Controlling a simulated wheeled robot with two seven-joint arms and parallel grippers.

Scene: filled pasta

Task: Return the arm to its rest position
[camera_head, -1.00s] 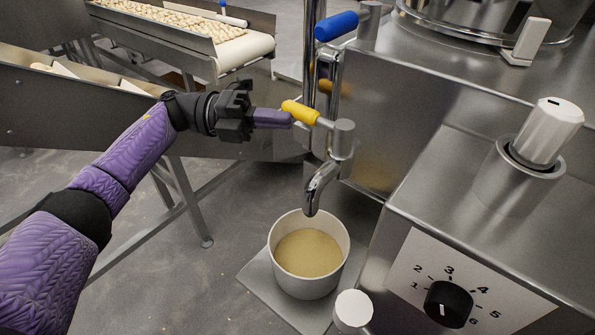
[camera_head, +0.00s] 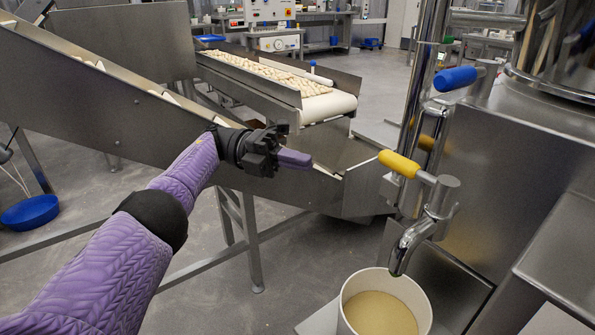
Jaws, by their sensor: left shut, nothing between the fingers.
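My left arm, in a purple sleeve, reaches in from the lower left. Its gripper (camera_head: 296,158) is shut and empty, with purple fingers pointing right. The gripper is apart from the yellow tap handle (camera_head: 399,164), with a clear gap between them. The metal tap (camera_head: 416,237) below the handle points down over a white bucket (camera_head: 424,304), which holds a tan filling. My right gripper is not in view.
A steel machine (camera_head: 515,165) with a blue-handled tap (camera_head: 458,77) stands at the right. Behind my arm is an inclined steel conveyor (camera_head: 110,108). A flat belt (camera_head: 328,105) carries pasta pieces. A blue bowl (camera_head: 30,211) sits on the floor at the left.

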